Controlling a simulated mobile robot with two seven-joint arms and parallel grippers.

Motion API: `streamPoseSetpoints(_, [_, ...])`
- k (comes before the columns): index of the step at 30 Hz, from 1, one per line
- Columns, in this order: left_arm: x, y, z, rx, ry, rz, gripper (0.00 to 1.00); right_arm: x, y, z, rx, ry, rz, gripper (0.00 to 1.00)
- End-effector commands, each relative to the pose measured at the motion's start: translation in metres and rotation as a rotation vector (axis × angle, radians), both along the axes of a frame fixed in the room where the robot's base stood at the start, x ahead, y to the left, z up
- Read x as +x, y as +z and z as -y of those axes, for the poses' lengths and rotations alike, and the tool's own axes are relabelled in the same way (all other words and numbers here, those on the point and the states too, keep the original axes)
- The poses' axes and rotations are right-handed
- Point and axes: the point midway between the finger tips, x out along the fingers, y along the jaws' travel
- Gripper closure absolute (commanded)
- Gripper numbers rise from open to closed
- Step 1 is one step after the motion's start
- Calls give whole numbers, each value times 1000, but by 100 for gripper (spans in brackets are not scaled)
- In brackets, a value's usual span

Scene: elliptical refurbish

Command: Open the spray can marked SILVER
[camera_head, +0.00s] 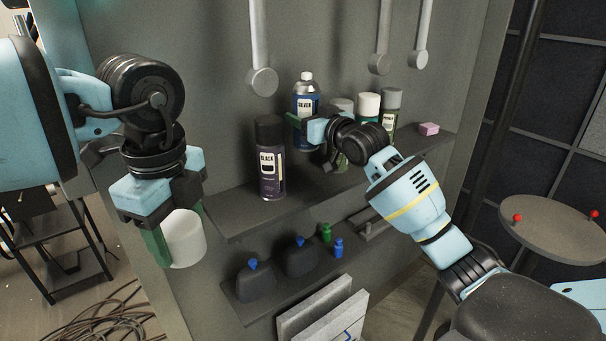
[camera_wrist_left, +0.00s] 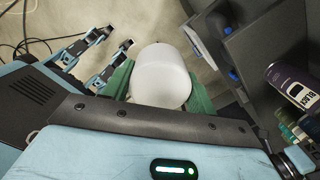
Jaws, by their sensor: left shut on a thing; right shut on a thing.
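The blue spray can marked SILVER (camera_head: 305,89) stands upright at the upper shelf, with its small white nozzle showing on top. My right gripper (camera_head: 301,124) is shut on its body from the right; the gripper hides the can's lower part. My left gripper (camera_head: 180,232) is away to the left, in front of the panel, shut on a white cylindrical cap (camera_head: 186,240). In the left wrist view the white cap (camera_wrist_left: 160,76) sits between the green fingers.
A BLACK spray can (camera_head: 269,160) stands left of the SILVER can on the upper shelf (camera_head: 231,213). More cans, one white-capped (camera_head: 368,104), and a pink block (camera_head: 429,129) are to the right. Dark bottles (camera_head: 256,281) stand on the lower shelf. Cables lie on the floor.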

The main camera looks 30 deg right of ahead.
Motion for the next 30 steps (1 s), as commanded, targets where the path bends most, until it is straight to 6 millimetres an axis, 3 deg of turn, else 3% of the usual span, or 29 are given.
streamPoseSetpoints(9, [1, -1, 0, -1, 0, -2, 70, 0, -51, 0, 2, 0, -1, 88])
streamPoseSetpoints(19, [1, -1, 0, 0, 0, -1, 70, 0, -62, 0, 0, 0, 2, 88])
streamPoseSetpoints(27, [1, -2, -1, 0, 0, -4, 70, 0, -94, -1, 1, 1, 0, 88])
streamPoseSetpoints(30, [1, -2, -1, 0, 0, -4, 70, 0, -97, -1, 0, 1, 2, 88])
